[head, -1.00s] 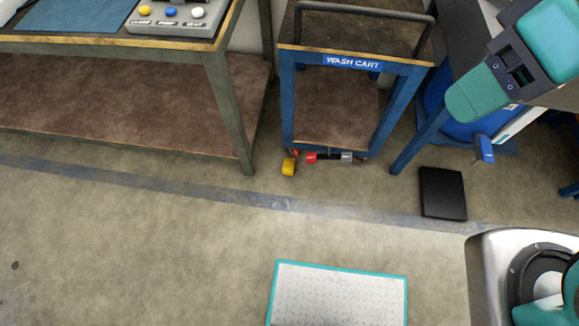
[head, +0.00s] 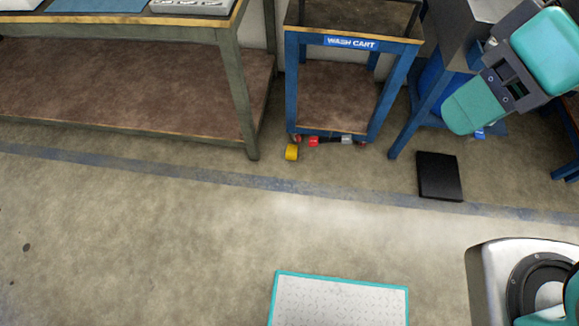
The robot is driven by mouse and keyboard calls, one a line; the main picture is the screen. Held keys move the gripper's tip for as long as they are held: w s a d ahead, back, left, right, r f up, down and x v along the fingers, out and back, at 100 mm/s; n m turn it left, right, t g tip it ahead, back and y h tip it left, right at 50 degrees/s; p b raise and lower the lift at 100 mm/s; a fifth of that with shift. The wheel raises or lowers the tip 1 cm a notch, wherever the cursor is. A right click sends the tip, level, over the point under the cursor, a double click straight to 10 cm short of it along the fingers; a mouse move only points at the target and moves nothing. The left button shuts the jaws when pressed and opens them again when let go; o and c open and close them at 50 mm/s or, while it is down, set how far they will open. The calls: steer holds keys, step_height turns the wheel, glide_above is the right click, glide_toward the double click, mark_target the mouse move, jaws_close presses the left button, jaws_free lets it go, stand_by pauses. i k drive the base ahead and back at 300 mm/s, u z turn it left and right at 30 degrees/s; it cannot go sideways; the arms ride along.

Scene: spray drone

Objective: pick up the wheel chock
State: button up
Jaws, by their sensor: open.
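The wheel chock is most likely the small yellow block (head: 291,152) on the floor at the front left foot of the blue wash cart (head: 291,90). It sits close to the cart's front left caster; I cannot tell if they touch. Nothing covers it from this side. Part of my teal and dark grey arm shows at the upper right, well to the right of the block. My gripper's fingers are not in view.
A red, black and silver item (head: 330,141) lies at the cart's front edge, right of the yellow block. A workbench (head: 245,95) stands left of the cart. A black flat pad (head: 440,176) lies on the floor at right. The floor before the block is open.

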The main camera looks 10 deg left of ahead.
mark_target(291, 151)
steer(key=u, duration=0.5)
steer(key=i, duration=1)
steer(key=u, duration=0.1)
